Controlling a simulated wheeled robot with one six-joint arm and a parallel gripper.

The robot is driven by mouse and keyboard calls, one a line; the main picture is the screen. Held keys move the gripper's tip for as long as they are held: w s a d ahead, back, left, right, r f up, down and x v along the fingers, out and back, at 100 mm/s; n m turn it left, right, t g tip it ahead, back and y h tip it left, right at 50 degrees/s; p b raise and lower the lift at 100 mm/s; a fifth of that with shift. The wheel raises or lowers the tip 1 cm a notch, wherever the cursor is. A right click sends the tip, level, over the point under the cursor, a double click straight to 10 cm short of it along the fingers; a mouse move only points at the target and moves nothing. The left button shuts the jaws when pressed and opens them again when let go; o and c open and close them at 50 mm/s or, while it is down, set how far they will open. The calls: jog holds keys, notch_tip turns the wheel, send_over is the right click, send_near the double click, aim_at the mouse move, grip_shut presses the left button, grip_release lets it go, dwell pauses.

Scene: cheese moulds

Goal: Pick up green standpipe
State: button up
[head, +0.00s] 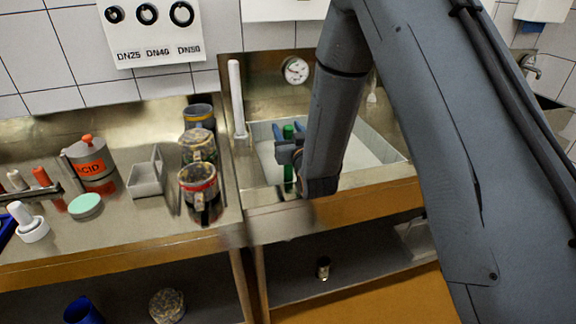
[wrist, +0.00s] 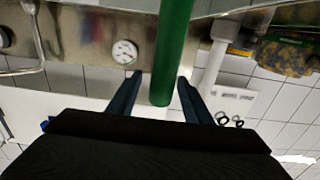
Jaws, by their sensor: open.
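The green standpipe (head: 288,174) is upright at the sink in the head view, partly hidden by my gripper (head: 289,130). In the wrist view the green standpipe (wrist: 172,45) runs between the two dark blue fingers of my gripper (wrist: 159,80). The fingers are apart, with a visible gap on each side of the pipe. The pipe's near end shows close to the fingertips. The lower part of the pipe at the sink is not clearly seen.
A white standpipe (head: 236,98) stands at the sink's left corner. The sink basin (head: 376,149) lies behind my arm. A dial gauge (head: 295,70) is on the back panel. Stacked jars (head: 198,185), a grey caddy (head: 146,178) and an acid can (head: 90,160) crowd the left counter.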

jog(key=shift+p+x, duration=0.3)
jog(key=shift+x, duration=0.95)
jog(key=shift+a, duration=0.1)
grip_shut()
jog(key=shift+r, duration=0.15)
